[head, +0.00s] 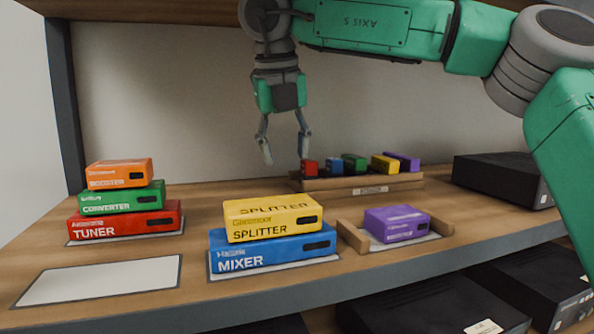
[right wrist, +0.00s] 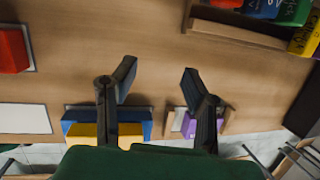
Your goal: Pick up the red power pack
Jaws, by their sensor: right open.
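The red power pack (head: 309,167) appears to be the small red block at the left end of a wooden rack (head: 345,184) at the back of the shelf. Its edge also shows at the top of the right wrist view (right wrist: 227,3). My right gripper (head: 286,157) hangs fingers down, open and empty, just left of the red pack in the head view. In the right wrist view its two fingers (right wrist: 158,72) are spread over bare wood, apart from the rack. My left gripper is out of view.
Blue (head: 334,167), green, yellow and purple packs share the rack. In front stand a yellow splitter (head: 272,220) on a blue mixer (head: 270,254), and a purple box (head: 396,224) between wooden rails. A tuner stack (head: 124,219) stands left. A white mat (head: 98,281) is bare.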

